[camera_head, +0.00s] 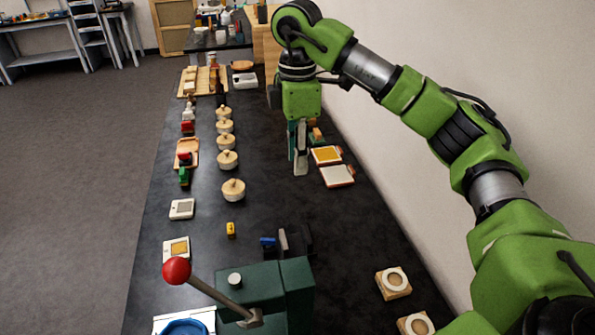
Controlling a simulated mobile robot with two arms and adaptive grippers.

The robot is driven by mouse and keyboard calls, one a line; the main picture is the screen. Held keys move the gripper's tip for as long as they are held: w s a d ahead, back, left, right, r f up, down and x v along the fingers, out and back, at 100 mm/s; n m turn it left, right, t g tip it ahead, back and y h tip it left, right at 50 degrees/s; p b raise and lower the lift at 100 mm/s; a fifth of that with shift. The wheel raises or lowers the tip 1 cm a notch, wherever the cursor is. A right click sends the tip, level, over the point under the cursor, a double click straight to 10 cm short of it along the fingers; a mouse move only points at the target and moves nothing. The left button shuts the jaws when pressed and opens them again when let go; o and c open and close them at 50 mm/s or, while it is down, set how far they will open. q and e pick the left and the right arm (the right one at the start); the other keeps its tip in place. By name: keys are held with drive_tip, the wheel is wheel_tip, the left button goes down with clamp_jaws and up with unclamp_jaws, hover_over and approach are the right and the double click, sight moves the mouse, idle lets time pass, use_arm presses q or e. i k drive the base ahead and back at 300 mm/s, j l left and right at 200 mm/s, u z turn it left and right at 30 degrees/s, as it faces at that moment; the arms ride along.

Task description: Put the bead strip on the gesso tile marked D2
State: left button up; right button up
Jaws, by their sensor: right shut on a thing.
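My right gripper (300,170) hangs over the middle of the dark bench, fingers pointing down. It is shut on a narrow pale piece, which seems to be the bead strip; the fingers hide most of it. Just right of it lie two flat framed tiles, one with a yellow-orange face (326,155) and one with a whitish face (337,176). No D2 mark can be read on either, so I cannot tell which is the gesso tile D2. I cannot tell whether the held piece touches the bench. My left gripper is not in view.
A green press (285,290) with a red-knobbed lever (176,270) stands at the near edge. Several round lidded wooden pots (233,190) form a row on the left. A small yellow block (231,229) lies nearer.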

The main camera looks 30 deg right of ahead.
sight(176, 248)
drive_tip(key=k+j, duration=0.65)
drive_tip(key=k, duration=0.25)
